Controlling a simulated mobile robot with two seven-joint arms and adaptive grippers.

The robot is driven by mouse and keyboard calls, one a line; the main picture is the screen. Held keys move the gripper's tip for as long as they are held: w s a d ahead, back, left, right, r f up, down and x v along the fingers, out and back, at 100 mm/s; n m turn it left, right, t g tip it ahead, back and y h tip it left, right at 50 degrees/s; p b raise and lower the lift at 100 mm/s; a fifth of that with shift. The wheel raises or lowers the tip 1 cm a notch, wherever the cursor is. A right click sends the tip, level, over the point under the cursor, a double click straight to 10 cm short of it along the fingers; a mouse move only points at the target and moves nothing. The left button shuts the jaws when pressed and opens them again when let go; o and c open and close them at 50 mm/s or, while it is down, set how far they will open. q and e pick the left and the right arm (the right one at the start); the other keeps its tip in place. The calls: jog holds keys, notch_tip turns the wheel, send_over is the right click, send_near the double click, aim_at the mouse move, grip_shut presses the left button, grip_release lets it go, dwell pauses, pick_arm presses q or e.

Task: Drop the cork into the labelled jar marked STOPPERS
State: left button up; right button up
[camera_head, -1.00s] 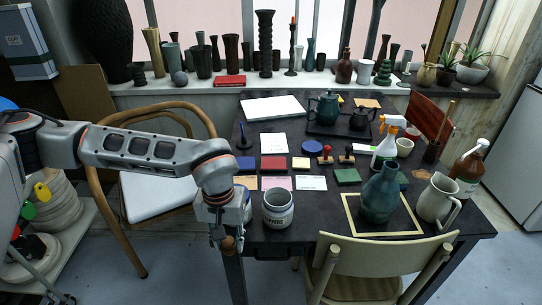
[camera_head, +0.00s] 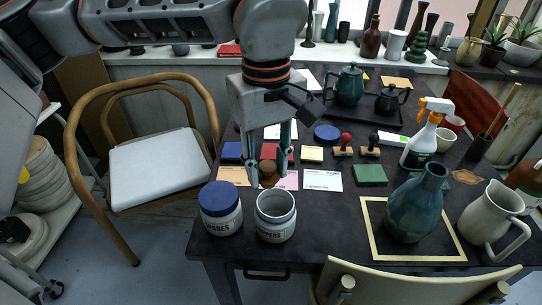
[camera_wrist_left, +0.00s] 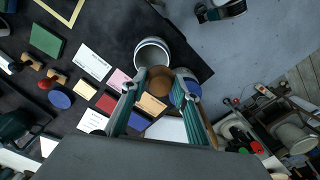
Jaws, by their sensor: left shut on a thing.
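My left gripper (camera_head: 269,168) is shut on the brown cork (camera_head: 268,175), which sits between its fingertips. In the head view they appear just behind and above the open white jar (camera_head: 276,229), whose partly visible label ends in "PPERS". In the left wrist view the cork (camera_wrist_left: 159,76) is between the fingertips, beside the jar's open mouth (camera_wrist_left: 152,53) and overlapping its near rim in the picture. The cork appears outside the opening; its exact height above the jar cannot be told. My right gripper is not in view.
A jar labelled SPARES with a blue lid (camera_head: 220,198) stands close left of the open jar. Coloured blocks and cards (camera_head: 321,181) lie behind. A teal vase (camera_head: 415,207) and a cream pitcher (camera_head: 492,220) stand right. A chair back (camera_head: 415,284) is in front.

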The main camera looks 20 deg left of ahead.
aim_at(268, 180)
pick_arm(q)
notch_tip(268, 180, down, 3)
jog(key=shift+w+r+b, duration=0.1)
jog(key=shift+r+b, duration=0.05)
jog(key=shift+b, duration=0.3)
jog(key=shift+f, duration=0.4)
jog(key=o, duration=0.9)
jog(key=shift+c, duration=0.2)
jog(key=shift+o, duration=0.2)
notch_tip(268, 180, up, 12)
jog(key=shift+r, duration=0.1)
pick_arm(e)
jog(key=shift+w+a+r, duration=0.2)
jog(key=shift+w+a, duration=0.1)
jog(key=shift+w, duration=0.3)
